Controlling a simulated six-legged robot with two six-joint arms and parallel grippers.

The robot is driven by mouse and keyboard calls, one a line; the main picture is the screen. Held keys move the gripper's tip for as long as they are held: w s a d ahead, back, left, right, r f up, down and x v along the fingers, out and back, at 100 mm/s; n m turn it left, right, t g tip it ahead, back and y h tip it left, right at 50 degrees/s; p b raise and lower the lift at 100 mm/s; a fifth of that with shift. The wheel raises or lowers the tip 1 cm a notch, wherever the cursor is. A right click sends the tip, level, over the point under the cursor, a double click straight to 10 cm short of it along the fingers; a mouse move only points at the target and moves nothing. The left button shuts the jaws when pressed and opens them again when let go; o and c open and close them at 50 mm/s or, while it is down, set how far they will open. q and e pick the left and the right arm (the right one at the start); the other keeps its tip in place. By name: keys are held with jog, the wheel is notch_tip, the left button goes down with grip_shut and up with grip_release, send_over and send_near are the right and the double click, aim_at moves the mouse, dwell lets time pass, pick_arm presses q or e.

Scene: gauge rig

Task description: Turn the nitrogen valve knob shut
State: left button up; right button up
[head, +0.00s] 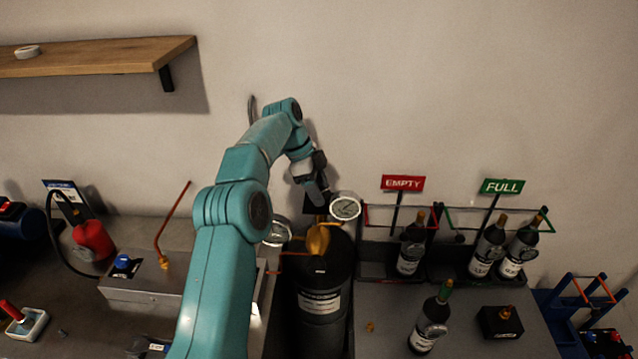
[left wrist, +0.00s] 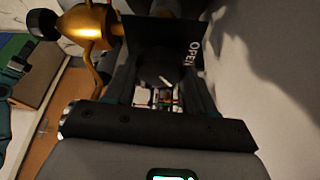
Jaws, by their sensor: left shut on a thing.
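The nitrogen cylinder (head: 322,295) is black with a pale label and stands upright below my left arm. A brass valve body (head: 317,238) sits on its top, with white round gauges on either side, one of them (head: 345,206) in clear view. My left gripper (head: 316,197) reaches down above the valve. In the left wrist view it is shut on a dark round knob (left wrist: 157,72), between its fingers. A black plate (left wrist: 185,50) reading OPEN stands just behind the knob, and brass fittings (left wrist: 88,35) show at the upper left. My right gripper is not in view.
One bottle (head: 430,320) stands in front, beside a small black box (head: 500,323). A wooden shelf (head: 100,55) hangs above left.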

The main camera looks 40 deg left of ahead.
pick_arm(q)
jog(key=shift+a+r+m, duration=0.1)
jog(key=shift+r+m, duration=0.05)
jog(key=shift+m, duration=0.65)
jog(key=o, duration=1)
jog(key=shift+g, duration=0.3)
jog(key=shift+o, duration=0.2)
